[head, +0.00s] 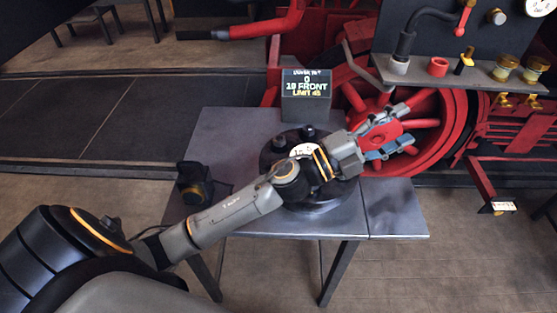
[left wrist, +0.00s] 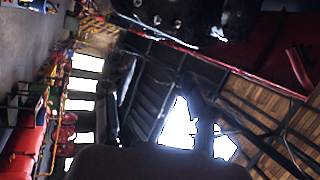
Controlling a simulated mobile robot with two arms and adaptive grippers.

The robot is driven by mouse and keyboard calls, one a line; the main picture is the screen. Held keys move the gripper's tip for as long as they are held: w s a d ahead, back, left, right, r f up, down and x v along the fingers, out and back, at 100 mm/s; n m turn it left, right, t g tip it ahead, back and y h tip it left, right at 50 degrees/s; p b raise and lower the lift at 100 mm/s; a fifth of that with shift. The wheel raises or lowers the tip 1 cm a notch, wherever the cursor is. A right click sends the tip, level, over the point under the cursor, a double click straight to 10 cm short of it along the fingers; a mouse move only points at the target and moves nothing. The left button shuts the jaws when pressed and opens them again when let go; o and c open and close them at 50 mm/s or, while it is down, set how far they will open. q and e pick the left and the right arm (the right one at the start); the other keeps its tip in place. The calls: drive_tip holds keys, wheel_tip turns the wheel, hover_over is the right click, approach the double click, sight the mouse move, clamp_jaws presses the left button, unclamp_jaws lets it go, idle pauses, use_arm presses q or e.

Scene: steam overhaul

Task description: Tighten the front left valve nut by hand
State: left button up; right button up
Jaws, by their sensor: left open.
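A round black fixture (head: 312,205) stands on the grey metal table, with dark upright studs or nuts (head: 308,131) on its top and a pale label (head: 303,150). My left arm crosses over it and hides much of it, so I cannot tell which is the front left valve nut. My left gripper (head: 398,132) is open past the fixture's right side, above the table's far right edge and in front of a red wheel. Nothing shows between its fingers. The left wrist view shows no nut or fixture. My right gripper is in neither view.
A dark display box (head: 306,103) reading "18 FRONT" and "LIMIT 45" stands behind the fixture. A small black device (head: 194,184) sits at the table's left. A red spoked wheel (head: 445,125) is behind the gripper. A shelf (head: 465,76) with fittings hangs at upper right.

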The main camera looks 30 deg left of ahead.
use_arm(q)
drive_tip(key=s+d+m+g+h, duration=0.2)
drive_tip(key=d+m+g+h, duration=0.25)
drive_tip(key=m+g, duration=0.5)
drive_tip(key=m+g+y, duration=0.7)
drive_tip(key=g+y, duration=0.1)
drive_tip(key=y, duration=1.1)
hover_over(278, 162)
wheel_tip(278, 162, down, 9)
drive_tip(key=shift+t, duration=0.25)
drive_tip(key=f+p, duration=0.2)
drive_tip(key=f, duration=0.5)
drive_tip(key=f+p, duration=0.2)
drive_tip(key=f, duration=0.4)
drive_tip(key=shift+s+d+f, duration=0.2)
drive_tip(key=shift+f, duration=0.15)
drive_tip(key=shift+c, duration=0.2)
